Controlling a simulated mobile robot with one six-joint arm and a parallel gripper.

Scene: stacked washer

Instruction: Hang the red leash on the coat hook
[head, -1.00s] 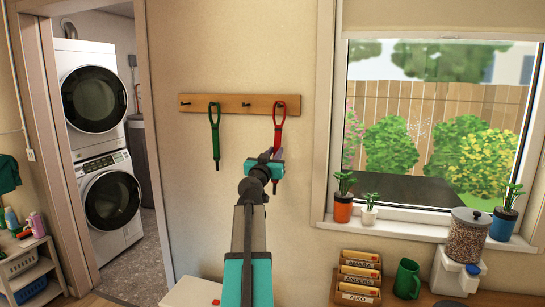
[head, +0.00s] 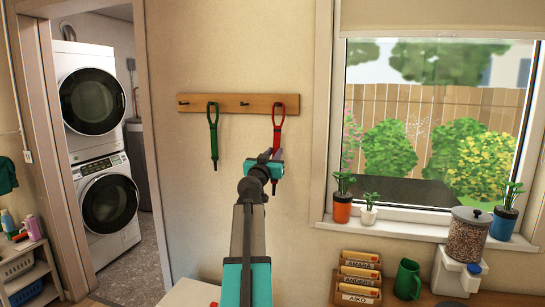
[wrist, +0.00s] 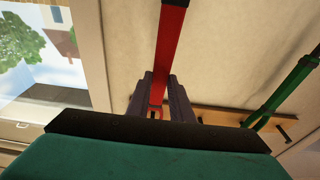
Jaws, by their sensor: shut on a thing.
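The red leash (head: 279,110) hangs upright with its loop in front of the right end of the wooden hook rail (head: 229,104). My gripper (head: 277,158) is shut on its strap below the loop. In the wrist view, the red strap (wrist: 166,50) runs between my gripper's dark fingers (wrist: 159,92). The loop is mostly hidden there, low between the fingers. I cannot tell whether the loop is around a hook or only in front of the rail. A bare dark hook (head: 244,104) shows left of the red loop, and another (head: 183,103) at the rail's left end.
A green leash (head: 213,135) hangs from the rail, left of the red one. A window (head: 435,130) with potted plants on its sill (head: 430,231) is at right. A stacked washer (head: 95,145) is at left.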

